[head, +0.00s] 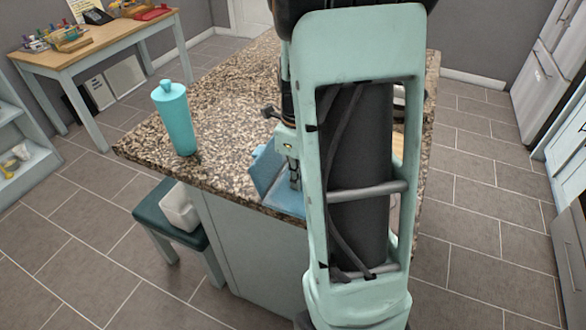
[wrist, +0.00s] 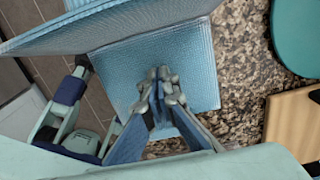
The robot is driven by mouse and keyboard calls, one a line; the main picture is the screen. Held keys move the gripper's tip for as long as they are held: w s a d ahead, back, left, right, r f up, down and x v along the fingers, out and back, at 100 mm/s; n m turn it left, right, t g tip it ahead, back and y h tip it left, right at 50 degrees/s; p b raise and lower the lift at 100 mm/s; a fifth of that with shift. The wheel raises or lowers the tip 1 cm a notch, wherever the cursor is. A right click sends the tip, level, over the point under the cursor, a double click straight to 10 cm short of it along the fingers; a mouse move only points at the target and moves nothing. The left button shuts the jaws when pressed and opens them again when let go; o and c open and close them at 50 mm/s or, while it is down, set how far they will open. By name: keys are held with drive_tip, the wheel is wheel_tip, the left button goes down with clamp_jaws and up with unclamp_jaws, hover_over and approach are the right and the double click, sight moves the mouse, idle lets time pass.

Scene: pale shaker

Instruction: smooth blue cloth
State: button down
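The blue cloth (head: 284,197) lies near the front edge of the speckled stone counter, partly hidden behind my arm. It is not flat: one part stands up as a tilted flap at its left in the head view. In the wrist view the cloth (wrist: 190,60) has a flat part on the counter and a raised flap (wrist: 110,27) across the top left. My gripper (head: 294,182) points down over the flat part. In the wrist view its fingertips (wrist: 158,75) are together at the cloth, with no fold seen pinched between them. Whether they touch it is unclear.
A teal bottle (head: 175,120) stands on the counter to the left. A wooden board (wrist: 290,125) and a teal rounded thing (wrist: 298,38) lie right of the cloth. The counter (head: 225,110) behind is clear.

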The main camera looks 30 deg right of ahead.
sight(293, 193)
drive_tip(key=shift+s+a, duration=0.4)
drive_tip(key=shift+a, duration=0.1)
drive_tip(key=shift+s+a+p, duration=0.1)
drive_tip(key=shift+p, duration=0.3)
drive_tip(key=shift+s+a, duration=0.3)
drive_tip(key=shift+a, duration=0.1)
wheel_tip(293, 193, up, 8)
drive_tip(key=p, duration=0.8)
drive_tip(key=shift+w+d, duration=0.1)
